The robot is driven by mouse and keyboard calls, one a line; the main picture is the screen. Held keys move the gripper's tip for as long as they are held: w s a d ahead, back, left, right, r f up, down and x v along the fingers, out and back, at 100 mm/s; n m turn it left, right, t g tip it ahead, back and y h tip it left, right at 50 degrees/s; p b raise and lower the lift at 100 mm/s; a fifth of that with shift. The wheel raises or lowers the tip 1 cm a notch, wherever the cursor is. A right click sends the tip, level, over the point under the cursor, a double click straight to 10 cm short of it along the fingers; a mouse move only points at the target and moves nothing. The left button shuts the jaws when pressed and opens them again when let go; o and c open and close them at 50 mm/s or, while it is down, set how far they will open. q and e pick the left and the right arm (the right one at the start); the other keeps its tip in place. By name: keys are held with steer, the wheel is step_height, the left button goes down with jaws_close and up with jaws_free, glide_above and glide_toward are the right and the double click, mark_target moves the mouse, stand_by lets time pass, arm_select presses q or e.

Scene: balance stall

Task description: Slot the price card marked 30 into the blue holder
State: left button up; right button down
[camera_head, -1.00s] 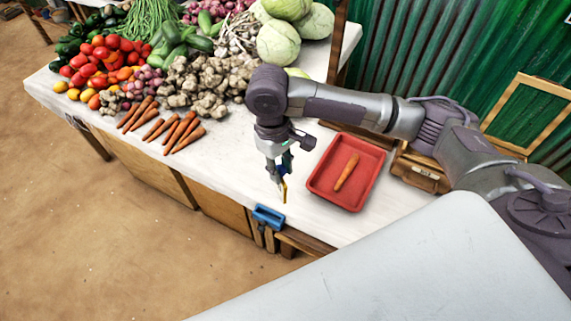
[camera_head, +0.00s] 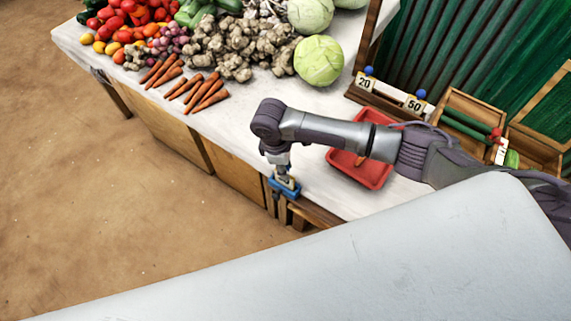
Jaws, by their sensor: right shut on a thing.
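Whether the card is inside the holder's slot cannot be told. My left gripper is not in view.
A red tray (camera_head: 377,178) lies behind my right forearm, with a carrot partly visible in it. Cards marked 20 (camera_head: 364,83) and 50 (camera_head: 414,104) stand on a wooden rack at the back. Carrots, ginger and a cabbage (camera_head: 319,61) cover the table's left part.

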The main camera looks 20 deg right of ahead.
steer(key=c, duration=0.8)
jaws_free()
steer(key=shift+c, duration=0.2)
steer(key=shift+o, duration=0.3)
steer(key=o, duration=0.5)
steer(key=shift+r, duration=0.1)
steer(key=shift+r+p, duration=3.45)
steer(key=shift+p, duration=0.65)
